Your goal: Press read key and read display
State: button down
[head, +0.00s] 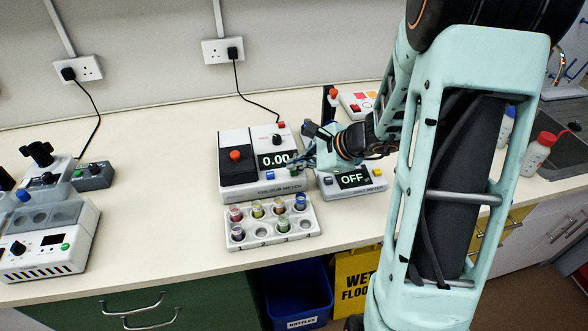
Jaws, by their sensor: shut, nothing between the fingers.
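The colour meter (233,138) stands on the bench, a white box with a dark left part carrying an orange-red knob (235,155). Its display (274,160) is lit and reads 0.00. A black knob (276,138) and a small red part (282,125) are behind the display. Small keys lie along the front, partly covered on the right by my gripper; I cannot tell which is the read key. My gripper (304,157) is shut and empty, over the meter's right edge near the display. I cannot tell whether it touches the meter.
A second meter (330,188) reading OFF stands close on the right. A white rack (282,238) with several coloured vials is in front. Another device (357,104) stands behind my gripper. More instruments (48,250) are at left. A bottle (538,152) and sink (562,90) are at right.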

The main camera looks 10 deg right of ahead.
aim_at(296, 177)
jog(key=shift+f, duration=0.15)
jog(key=shift+f+b, duration=0.35)
jog(key=shift+b, duration=0.35)
jog(key=shift+f, duration=0.2)
jog(key=shift+r, duration=0.2)
dwell(0.3)
jog(key=shift+r, duration=0.5)
jog(key=shift+r, duration=0.1)
notch_tip(296, 177, up, 6)
jog(key=p, duration=0.4)
dwell(0.7)
